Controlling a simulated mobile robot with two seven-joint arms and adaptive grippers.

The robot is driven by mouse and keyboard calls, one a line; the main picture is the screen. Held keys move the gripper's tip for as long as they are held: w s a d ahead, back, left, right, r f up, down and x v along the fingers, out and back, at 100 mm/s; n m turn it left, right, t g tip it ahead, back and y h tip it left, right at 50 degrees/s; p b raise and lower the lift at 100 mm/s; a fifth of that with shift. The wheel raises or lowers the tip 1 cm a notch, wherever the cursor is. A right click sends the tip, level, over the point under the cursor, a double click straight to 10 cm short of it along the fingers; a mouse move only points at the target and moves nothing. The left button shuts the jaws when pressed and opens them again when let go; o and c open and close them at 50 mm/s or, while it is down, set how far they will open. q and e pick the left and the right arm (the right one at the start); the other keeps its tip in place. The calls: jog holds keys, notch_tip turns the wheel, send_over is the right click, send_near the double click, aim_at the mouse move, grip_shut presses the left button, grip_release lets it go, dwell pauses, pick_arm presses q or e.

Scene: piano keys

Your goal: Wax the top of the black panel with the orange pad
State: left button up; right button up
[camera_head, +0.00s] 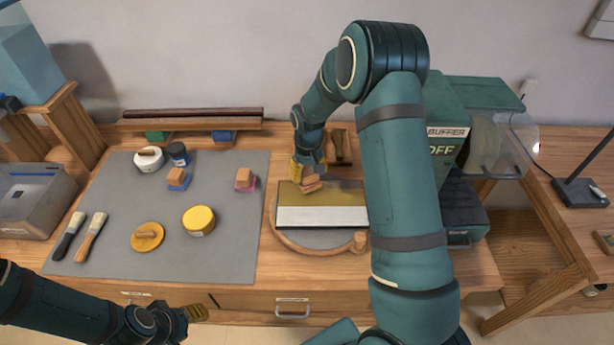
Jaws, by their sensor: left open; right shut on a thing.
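My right gripper (309,166) reaches down from above and is shut on the orange pad (311,184), a small block with a wood-coloured grip. The pad is at the upper left part of the panel (322,217); I cannot tell whether it touches the surface. The panel has a dark edge, a yellow-brown upper band and a white lower band. It lies on a grey round board with a wooden rim (300,248). My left gripper (198,313) is open and empty at the front edge of the bench, low in view. My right arm hides the panel's right side.
A grey mat (120,205) at left holds a yellow tin (199,220), a round pad (147,237), two brushes (91,238), a blue pad (178,180), a pink pad (245,180) and two jars. A green buffer machine (447,130) stands at right.

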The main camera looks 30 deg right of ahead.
aim_at(305, 171)
jog(key=r+p, duration=0.1)
jog(key=r, duration=0.2)
jog(key=r+p, duration=0.1)
jog(key=r, duration=0.1)
jog(key=shift+w+a+p, duration=0.2)
jog(key=shift+a+p, duration=0.15)
jog(key=shift+a, duration=0.05)
jog(key=shift+d+r, duration=0.1)
jog(key=shift+r, duration=0.2)
jog(key=shift+s+r, duration=0.1)
jog(key=shift+r, duration=0.05)
